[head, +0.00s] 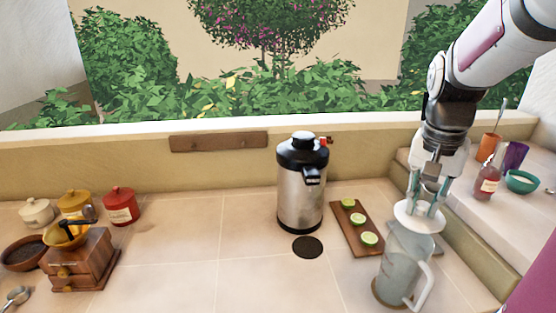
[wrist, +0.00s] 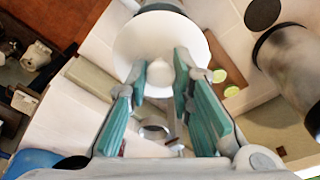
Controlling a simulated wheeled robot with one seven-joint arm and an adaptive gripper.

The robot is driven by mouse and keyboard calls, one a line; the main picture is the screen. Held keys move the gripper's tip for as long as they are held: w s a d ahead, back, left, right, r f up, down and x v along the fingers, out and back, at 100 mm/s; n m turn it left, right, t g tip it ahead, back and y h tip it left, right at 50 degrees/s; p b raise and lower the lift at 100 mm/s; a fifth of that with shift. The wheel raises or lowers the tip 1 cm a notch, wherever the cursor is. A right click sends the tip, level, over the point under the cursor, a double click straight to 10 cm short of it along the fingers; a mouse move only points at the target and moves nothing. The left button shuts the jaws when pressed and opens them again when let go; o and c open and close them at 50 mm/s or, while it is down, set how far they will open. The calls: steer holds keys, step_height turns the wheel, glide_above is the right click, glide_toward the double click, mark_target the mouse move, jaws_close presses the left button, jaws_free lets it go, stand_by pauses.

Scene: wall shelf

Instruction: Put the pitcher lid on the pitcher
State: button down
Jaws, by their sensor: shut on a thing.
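The pitcher (head: 398,272) is clear and grey-blue with a white handle on its right. It stands upright on a round brown mat at the front right of the counter. The white round pitcher lid (head: 410,219) is at the pitcher's mouth and hides its rim; I cannot tell whether they touch. My gripper (head: 428,198) points down from above and is shut on the lid. In the wrist view the lid (wrist: 135,45) shows as a white disc, its knob between the teal fingers of my gripper (wrist: 160,78).
A brown board (head: 351,232) with lime halves lies left of the pitcher, and a steel dispenser (head: 300,200) stands beyond it. A raised ledge with a sauce bottle (head: 486,184) and teal bowl (head: 521,182) is at right. A wooden grinder (head: 80,262) and jars stand far left.

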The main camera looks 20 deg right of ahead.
mark_target(419, 215)
steer(key=shift+w+f+b, duration=0.1)
steer(key=shift+f+b, duration=1.1)
steer(key=shift+f, duration=1.35)
steer(key=shift+f+b, duration=0.3)
steer(key=shift+f, duration=0.1)
steer(key=c, duration=1.3)
jaws_free()
steer(key=shift+c, duration=0.2)
steer(key=shift+r, duration=0.1)
steer(key=shift+r+p, duration=2.4)
steer(key=shift+r, duration=1.05)
